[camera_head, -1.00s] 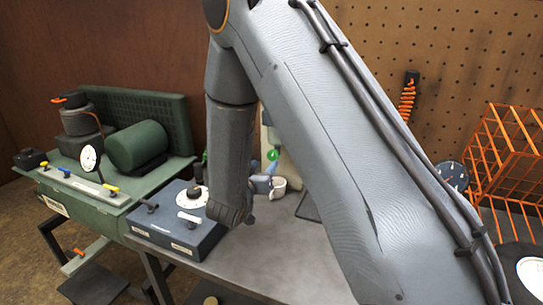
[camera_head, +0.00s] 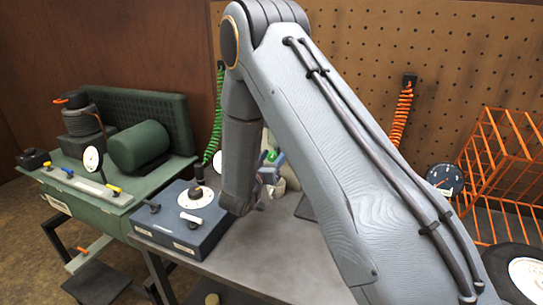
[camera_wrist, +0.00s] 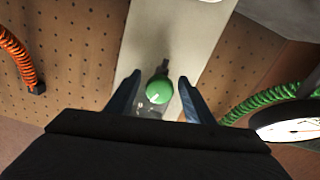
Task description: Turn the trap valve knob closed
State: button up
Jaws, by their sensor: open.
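A round green knob (camera_wrist: 158,90) with a pale mark on its face sits on a light panel (camera_wrist: 172,35) in the wrist view. I take it for the trap valve knob. The open fingers of my gripper (camera_wrist: 160,79) appear on either side of it in that view, with gaps between. I cannot tell how far ahead of the fingers the knob is. In the head view the green knob (camera_head: 272,156) shows small behind my arm, close to the bluish fingers of my gripper (camera_head: 272,166), which are partly hidden.
A dark blue box (camera_head: 178,230) with a dial and levers stands left of my forearm on the grey bench (camera_head: 270,250). A green machine (camera_head: 139,147) is further left. Green (camera_head: 217,120) and orange (camera_head: 401,112) coiled hoses hang behind. An orange wire rack (camera_head: 505,150) is at right.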

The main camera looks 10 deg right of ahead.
jog(key=c, duration=1)
jog(key=m+b, duration=0.2)
jog(key=shift+w+f+m, duration=0.1)
jog(key=shift+m, duration=0.2)
jog(key=shift+c, duration=0.2)
jog(key=shift+a+m+b, duration=0.1)
jog(key=shift+m+b, duration=0.45)
jog(key=shift+m, duration=0.45)
jog(key=o, duration=1)
jog(key=shift+o, duration=0.2)
jog(key=b+v, duration=0.2)
jog(key=v, duration=0.5)
jog(key=shift+s+a, duration=0.2)
jog(key=shift+s, duration=0.15)
